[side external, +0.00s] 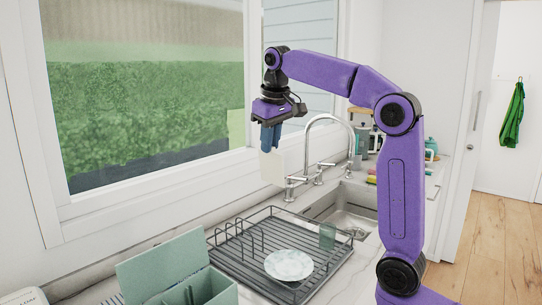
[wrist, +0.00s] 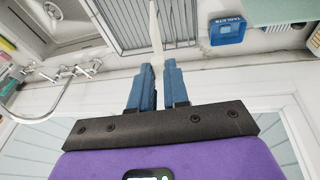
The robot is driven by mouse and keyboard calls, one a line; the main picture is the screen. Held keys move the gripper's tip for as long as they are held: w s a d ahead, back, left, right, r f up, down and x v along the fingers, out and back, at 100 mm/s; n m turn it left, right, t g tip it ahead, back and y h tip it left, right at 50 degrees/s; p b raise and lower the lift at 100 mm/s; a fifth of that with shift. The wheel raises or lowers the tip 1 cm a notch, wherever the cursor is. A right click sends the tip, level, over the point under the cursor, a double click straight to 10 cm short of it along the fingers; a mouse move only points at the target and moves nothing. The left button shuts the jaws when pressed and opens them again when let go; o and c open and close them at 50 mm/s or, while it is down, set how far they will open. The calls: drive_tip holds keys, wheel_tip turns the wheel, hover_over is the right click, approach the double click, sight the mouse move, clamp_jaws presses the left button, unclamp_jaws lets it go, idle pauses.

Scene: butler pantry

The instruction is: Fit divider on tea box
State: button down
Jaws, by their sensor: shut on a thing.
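My gripper (side external: 270,138) is high above the counter by the window, pointing down. It is shut on a thin cream divider (side external: 272,168), which hangs upright below the blue fingers. In the wrist view the divider (wrist: 155,28) shows edge-on between the fingertips of my gripper (wrist: 153,72). The green tea box (side external: 190,289) stands at the lower left of the side view with its lid raised, well apart from the divider. Its inside is mostly hidden. A pale green part, apparently of this box (wrist: 280,10), shows at the top right of the wrist view.
A dark dish rack (side external: 240,265) with a plate (side external: 289,265) and a glass (side external: 327,236) stands between the tea box and the sink (side external: 350,207). A tall chrome tap (side external: 312,140) rises close beside the divider. A blue tablets tub (wrist: 228,30) shows in the wrist view.

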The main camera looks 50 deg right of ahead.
drive_tip(key=a+y, duration=0.2)
drive_tip(key=a, duration=2.2)
wheel_tip(320, 180, down, 16)
drive_tip(key=shift+w+d+n, duration=0.15)
drive_tip(key=shift+n, duration=0.15)
drive_tip(key=shift+d+f, duration=0.15)
drive_tip(key=shift+f, duration=0.2)
idle(0.4)
